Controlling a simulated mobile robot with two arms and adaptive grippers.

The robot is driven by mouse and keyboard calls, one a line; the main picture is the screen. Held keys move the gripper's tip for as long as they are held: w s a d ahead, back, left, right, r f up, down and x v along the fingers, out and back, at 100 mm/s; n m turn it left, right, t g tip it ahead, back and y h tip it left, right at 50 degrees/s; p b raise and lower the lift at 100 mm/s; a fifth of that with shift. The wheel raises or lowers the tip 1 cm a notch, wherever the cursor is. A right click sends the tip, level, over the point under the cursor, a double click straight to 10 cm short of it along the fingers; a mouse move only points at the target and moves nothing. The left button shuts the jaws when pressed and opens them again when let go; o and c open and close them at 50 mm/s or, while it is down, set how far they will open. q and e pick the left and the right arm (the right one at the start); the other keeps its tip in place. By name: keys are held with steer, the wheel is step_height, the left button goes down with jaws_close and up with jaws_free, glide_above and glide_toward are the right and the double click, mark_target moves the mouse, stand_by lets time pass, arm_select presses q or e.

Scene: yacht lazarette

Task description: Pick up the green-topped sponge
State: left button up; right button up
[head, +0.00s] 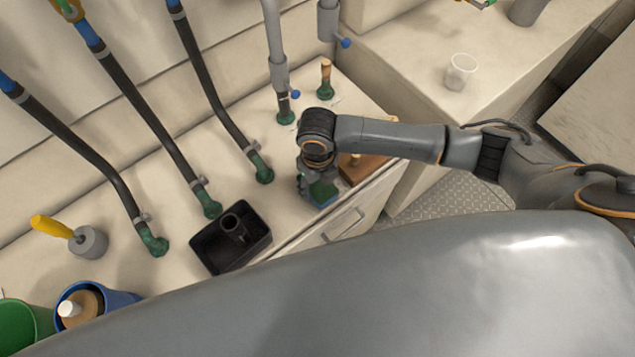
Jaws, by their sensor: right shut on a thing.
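The green-topped sponge (322,191) shows in the head view under my right gripper, with its green top and a bluish lower edge visible. It is at the front edge of the cream counter, just left of a brown wooden board. My right gripper (318,185) points down and is shut on the sponge. The wrist hides much of the jaws and part of the sponge. I cannot tell whether the sponge is touching the counter. My left gripper is not in view.
A black tray (205,250) stands left of the gripper. The wooden board (374,168) lies close on the right. Hoses with green fittings (263,170) rise behind. A clear cup (460,72) stands on the right counter. Blue (122,299) and green (18,325) containers stand lower left.

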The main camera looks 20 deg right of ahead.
mark_target(317, 183)
step_height(317, 183, up, 3)
steer(key=shift+w+r+b, duration=0.1)
steer(key=shift+b, duration=0.4)
steer(key=s+r, duration=0.1)
steer(key=r, duration=0.1)
steer(key=s+r, duration=0.1)
steer(key=s, duration=0.1)
steer(key=s+a+r, duration=0.1)
steer(key=s+r, duration=0.1)
steer(key=shift+r, duration=0.35)
steer(key=s+r, duration=0.1)
steer(key=s, duration=0.2)
steer(key=s+r, duration=0.1)
steer(key=s, duration=0.2)
steer(key=s+a+r, duration=0.1)
steer(key=s+r, duration=0.1)
steer(key=s, duration=0.1)
steer(key=shift+a+b, duration=0.1)
steer(key=shift+b, duration=0.25)
steer(key=shift+c, duration=0.2)
